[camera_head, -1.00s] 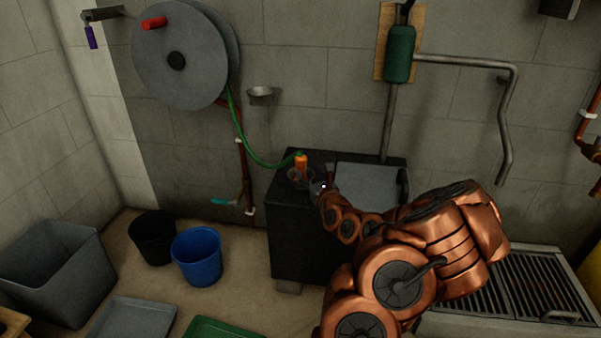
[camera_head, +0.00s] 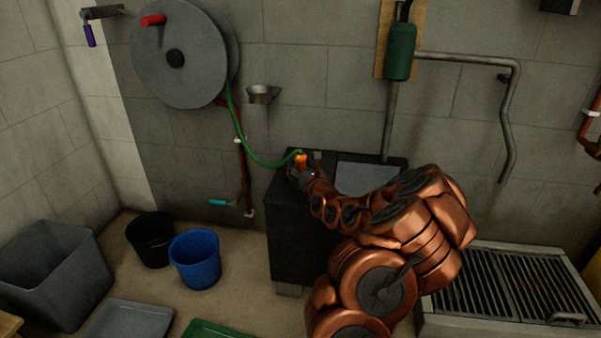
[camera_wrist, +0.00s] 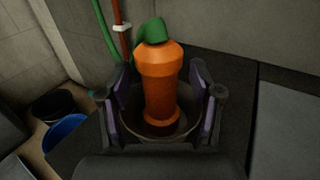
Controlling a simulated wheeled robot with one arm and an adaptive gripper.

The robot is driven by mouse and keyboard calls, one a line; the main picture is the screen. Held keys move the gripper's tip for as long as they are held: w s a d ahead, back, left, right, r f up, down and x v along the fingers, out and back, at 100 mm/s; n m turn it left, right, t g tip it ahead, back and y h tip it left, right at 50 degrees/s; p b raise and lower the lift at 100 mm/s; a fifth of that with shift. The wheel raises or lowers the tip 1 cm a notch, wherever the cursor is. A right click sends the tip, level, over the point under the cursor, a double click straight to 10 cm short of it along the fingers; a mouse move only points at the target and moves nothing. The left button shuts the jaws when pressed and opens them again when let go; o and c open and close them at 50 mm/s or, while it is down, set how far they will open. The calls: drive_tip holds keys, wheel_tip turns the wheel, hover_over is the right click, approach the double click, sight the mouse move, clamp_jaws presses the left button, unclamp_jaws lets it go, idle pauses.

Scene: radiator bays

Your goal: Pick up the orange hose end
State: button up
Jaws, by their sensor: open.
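The orange hose end (camera_wrist: 160,85) stands upright in a round cup or holder (camera_wrist: 186,137) on top of a black cabinet. A green hose (camera_wrist: 151,32) joins its top. In the head view, the orange hose end (camera_head: 301,160) shows at the cabinet's back left corner, its lower part hidden by my gripper. My gripper (camera_head: 303,174) is at the hose end. In the wrist view, the jaws of my gripper (camera_wrist: 161,108) are open, one on each side of the hose end, with a gap visible on both sides.
The black cabinet (camera_head: 300,235) has a grey panel (camera_head: 366,178) on its top right. The green hose (camera_head: 241,136) runs up to a wall reel (camera_head: 180,55). A wall cup (camera_head: 263,94) is above. Black (camera_head: 151,240) and blue (camera_head: 195,258) buckets stand on the floor at left.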

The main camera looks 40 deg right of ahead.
clamp_jaws()
idle(0.6)
